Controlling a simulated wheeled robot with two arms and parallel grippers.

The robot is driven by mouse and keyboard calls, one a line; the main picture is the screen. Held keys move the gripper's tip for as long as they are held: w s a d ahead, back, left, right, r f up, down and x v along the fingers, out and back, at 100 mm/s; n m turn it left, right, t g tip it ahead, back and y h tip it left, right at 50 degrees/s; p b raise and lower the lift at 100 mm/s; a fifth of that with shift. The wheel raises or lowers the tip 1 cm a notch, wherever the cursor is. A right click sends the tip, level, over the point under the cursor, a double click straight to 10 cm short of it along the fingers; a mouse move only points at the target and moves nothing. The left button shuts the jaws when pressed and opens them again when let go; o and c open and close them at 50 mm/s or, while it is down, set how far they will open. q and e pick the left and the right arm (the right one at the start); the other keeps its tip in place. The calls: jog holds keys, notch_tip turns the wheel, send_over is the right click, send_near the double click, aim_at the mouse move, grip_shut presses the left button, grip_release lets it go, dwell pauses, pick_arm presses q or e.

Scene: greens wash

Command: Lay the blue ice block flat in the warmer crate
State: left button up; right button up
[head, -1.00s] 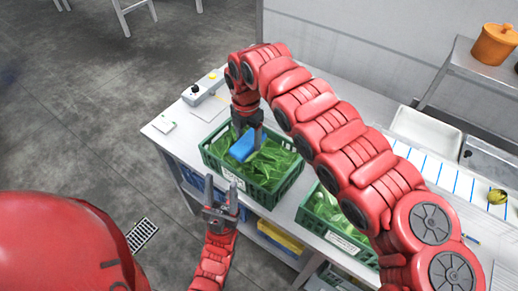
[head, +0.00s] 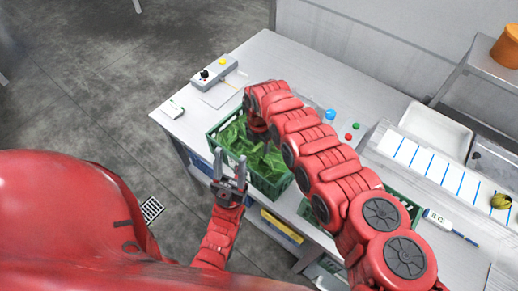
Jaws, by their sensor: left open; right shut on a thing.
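Two green crates of leafy greens stand on the table; I cannot read which is warmer. The right crate (head: 404,200) is mostly behind my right arm. My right gripper (head: 264,139) points down into the left crate, at the greens, with its fingertips largely hidden. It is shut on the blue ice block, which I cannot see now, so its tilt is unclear. My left gripper (head: 230,170) is open and empty, in front of the left crate's front wall.
A grey control box (head: 213,73) lies at the table's far left corner. A white tray (head: 436,130) and a blue-striped board (head: 425,162) are at the right. A thermometer-like probe (head: 440,222) lies by the right crate.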

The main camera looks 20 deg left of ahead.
jog(key=shift+a+f+b, duration=0.1)
jog(key=shift+f+b, duration=0.2)
jog(key=shift+f, duration=1)
jog(key=shift+f, duration=0.1)
jog(key=o, duration=1.5)
